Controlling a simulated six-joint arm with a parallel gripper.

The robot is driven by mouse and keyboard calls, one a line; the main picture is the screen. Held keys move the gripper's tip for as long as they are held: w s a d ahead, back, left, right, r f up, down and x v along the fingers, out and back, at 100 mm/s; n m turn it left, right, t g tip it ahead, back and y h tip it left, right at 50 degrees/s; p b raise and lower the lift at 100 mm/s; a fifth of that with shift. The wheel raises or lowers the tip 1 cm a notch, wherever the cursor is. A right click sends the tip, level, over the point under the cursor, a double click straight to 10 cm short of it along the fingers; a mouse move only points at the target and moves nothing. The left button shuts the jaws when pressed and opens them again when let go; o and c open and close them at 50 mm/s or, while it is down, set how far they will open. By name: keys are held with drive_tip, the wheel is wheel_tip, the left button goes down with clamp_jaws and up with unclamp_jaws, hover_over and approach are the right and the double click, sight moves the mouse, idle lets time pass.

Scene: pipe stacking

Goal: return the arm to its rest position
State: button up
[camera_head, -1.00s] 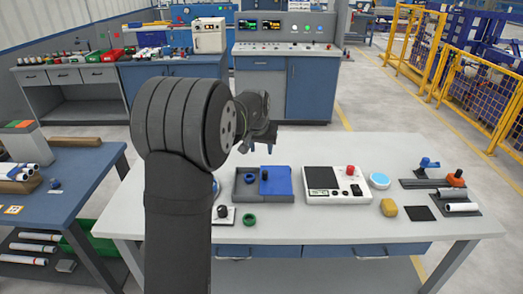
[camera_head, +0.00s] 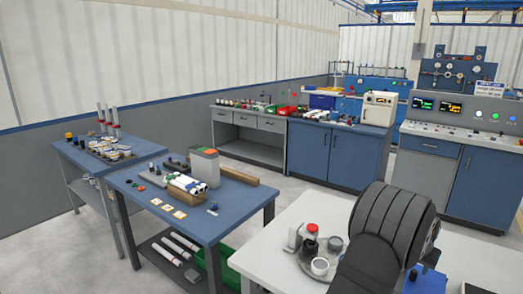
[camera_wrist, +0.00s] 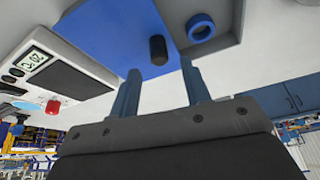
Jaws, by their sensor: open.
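My gripper (camera_wrist: 161,88) is open in the wrist view. Its two blue fingers stand apart with nothing between them. A blue ring (camera_wrist: 201,28) sits in the tray's open part. In the head view my dark arm (camera_head: 385,240) rises over the white table (camera_head: 285,240) at the lower right. The gripper itself is not clear there; the arm and frame edge hide most of that area.
A white device (camera_wrist: 70,70) with a display and red button (camera_wrist: 53,106) is left in the wrist view. In the head view, a round tray (camera_head: 310,262) with small parts stands beside my arm.

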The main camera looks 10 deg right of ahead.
drive_tip(key=shift+x, duration=2.5)
drive_tip(key=v, duration=1.7)
drive_tip(key=shift+r, duration=0.15)
drive_tip(key=shift+a, duration=0.1)
drive_tip(key=shift+x, duration=8.55)
drive_tip(key=shift+w, duration=0.1)
drive_tip(key=shift+w+a, duration=0.1)
drive_tip(key=shift+w, duration=0.05)
